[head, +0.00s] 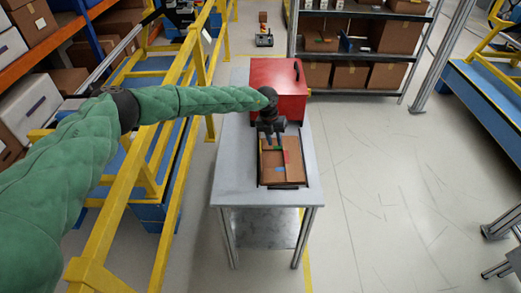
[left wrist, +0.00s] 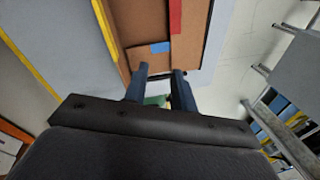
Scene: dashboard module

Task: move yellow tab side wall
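A shallow brown module tray (head: 284,173) with dark edges lies on the grey table. A yellow strip (left wrist: 106,34) runs along one long side of its brown floor in the left wrist view; I take it for the yellow tab side wall. A red tab (left wrist: 175,16) and a blue tab (left wrist: 159,47) lie on the floor. My left gripper (head: 273,139) points down over the tray's far part. In the left wrist view its fingers (left wrist: 162,72) are apart, with something green partly visible between them. I cannot tell if they touch anything. My right gripper is not in view.
A red box (head: 277,84) stands at the table's far end, behind the gripper. The table (head: 229,180) has bare room left of the tray. A yellow rail frame (head: 125,190) stands to the left. Shelves with cartons (head: 349,76) stand behind at the right.

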